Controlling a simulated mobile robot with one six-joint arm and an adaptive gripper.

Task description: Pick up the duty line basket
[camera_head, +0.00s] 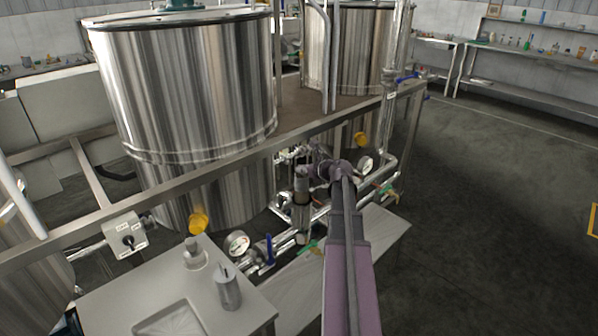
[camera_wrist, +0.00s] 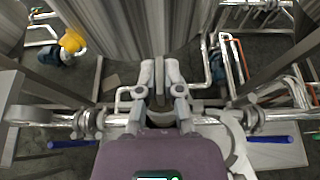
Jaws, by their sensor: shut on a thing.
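My gripper (camera_wrist: 160,85) is shut on a narrow grey part (camera_wrist: 159,82), seen between its fingertips in the wrist view. I take this to be the top of the duty line basket; the rest of it is hidden behind the gripper. In the head view my gripper (camera_head: 320,165) is beside the pipework under the tank platform. An upright dark cylinder (camera_head: 301,190) stands on the pipe just left of it. I cannot tell whether the held part is still inside a housing.
Pipes with gauges (camera_head: 237,244) and blue-handled valves (camera_head: 269,250) run close around my gripper. Large steel tanks (camera_head: 195,90) stand behind. A grey bench (camera_head: 110,300) at the lower left holds a tray (camera_head: 168,322) and a metal canister (camera_head: 228,290). The floor at right is clear.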

